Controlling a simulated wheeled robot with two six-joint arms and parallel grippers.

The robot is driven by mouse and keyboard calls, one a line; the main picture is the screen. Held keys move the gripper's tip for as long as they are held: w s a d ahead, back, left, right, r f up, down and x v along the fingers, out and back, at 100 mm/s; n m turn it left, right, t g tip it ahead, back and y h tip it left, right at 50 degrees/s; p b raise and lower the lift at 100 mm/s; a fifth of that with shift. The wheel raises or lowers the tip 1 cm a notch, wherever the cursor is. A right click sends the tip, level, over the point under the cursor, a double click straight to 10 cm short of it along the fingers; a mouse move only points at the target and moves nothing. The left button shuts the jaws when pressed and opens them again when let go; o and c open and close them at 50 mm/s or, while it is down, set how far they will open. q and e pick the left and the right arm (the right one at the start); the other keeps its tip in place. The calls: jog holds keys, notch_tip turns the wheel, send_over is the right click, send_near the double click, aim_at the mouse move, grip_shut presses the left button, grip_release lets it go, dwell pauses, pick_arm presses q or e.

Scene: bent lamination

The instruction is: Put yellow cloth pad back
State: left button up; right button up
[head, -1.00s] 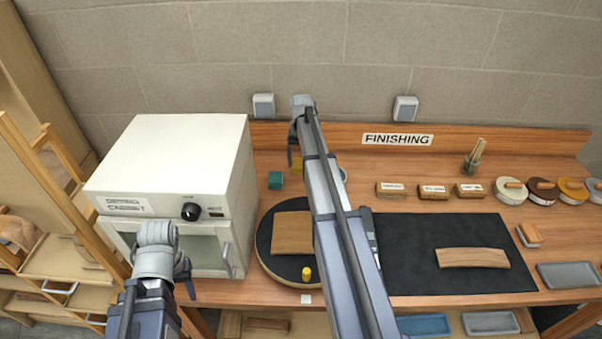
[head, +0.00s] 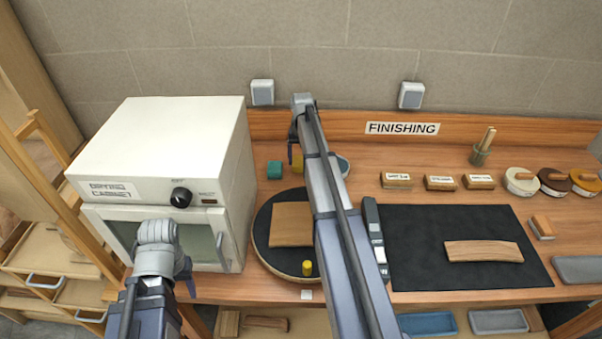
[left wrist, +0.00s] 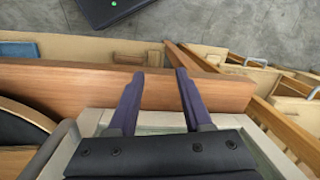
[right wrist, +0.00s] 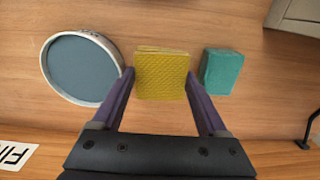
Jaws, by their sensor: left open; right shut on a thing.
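The yellow cloth pad (right wrist: 163,75) is between the fingers of my right gripper (right wrist: 160,82) in the right wrist view. The gripper is shut on it. In the head view a sliver of the pad (head: 297,162) shows beside my right arm at the back of the bench, below my right gripper (head: 295,138). I cannot tell whether the pad touches the bench. A teal block (right wrist: 220,72) lies to its right and a round grey-blue dish (right wrist: 82,68) to its left in the right wrist view. My left gripper (left wrist: 153,75) is open and empty in front of the white cabinet.
The white cabinet (head: 160,140) stands on the left of the bench. A round black turntable (head: 262,240) bears a wooden board and a small yellow cylinder. A black mat (head: 415,265) with a curved wooden piece lies to the right. Labelled blocks and round tins line the back right.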

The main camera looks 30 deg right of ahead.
aim_at(301, 161)
jog(key=shift+f+b, duration=1.8)
jog(key=shift+f, duration=0.25)
jog(key=o, duration=1.1)
jog(key=shift+r, duration=0.1)
jog(key=shift+r, duration=0.15)
notch_tip(301, 161, up, 12)
jog(key=p, duration=1.2)
